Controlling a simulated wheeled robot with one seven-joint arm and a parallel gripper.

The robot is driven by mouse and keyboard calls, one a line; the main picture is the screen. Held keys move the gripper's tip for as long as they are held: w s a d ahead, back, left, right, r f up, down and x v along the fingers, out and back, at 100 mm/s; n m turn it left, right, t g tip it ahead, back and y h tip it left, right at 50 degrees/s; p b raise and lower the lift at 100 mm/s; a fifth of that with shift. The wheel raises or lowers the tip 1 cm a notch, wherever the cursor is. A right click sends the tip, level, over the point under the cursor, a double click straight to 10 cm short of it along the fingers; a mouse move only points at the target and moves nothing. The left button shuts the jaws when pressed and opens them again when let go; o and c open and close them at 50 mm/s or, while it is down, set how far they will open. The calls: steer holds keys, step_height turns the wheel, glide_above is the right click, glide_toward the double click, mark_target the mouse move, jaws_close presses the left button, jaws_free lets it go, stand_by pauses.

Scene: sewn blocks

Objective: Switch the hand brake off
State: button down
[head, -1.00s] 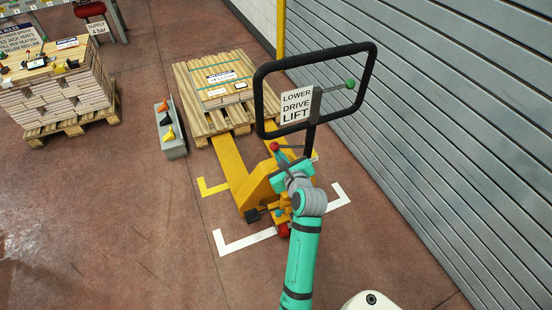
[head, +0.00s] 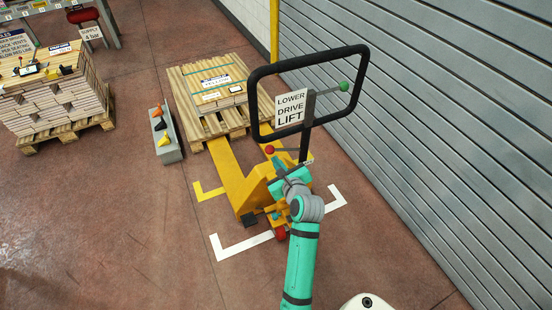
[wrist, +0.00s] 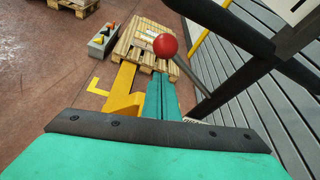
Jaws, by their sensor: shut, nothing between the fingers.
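A yellow pallet truck (head: 255,190) stands with its forks under a wooden pallet. A lever with a red ball knob (head: 269,150) sticks out to the left from its upright, below the black loop handle (head: 252,100); it is probably the hand brake. The red knob also shows in the wrist view (wrist: 165,45), its rod running down to the right. My gripper (head: 276,161) is shut and empty, just below the knob. In the wrist view the closed fingers (wrist: 162,92) point towards the knob, with a visible gap. No brake marking is readable.
A green-knobbed lever (head: 344,87) sits beside a sign (head: 291,108) reading LOWER, DRIVE, LIFT. The loop handle rises close above my gripper. A grey shutter (head: 450,130) is on the right.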

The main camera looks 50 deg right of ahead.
steer(key=f+v, duration=0.1)
steer(key=v, duration=0.8)
steer(key=shift+s, duration=0.65)
steer(key=shift+a+f, duration=0.1)
steer(key=shift+a, duration=0.05)
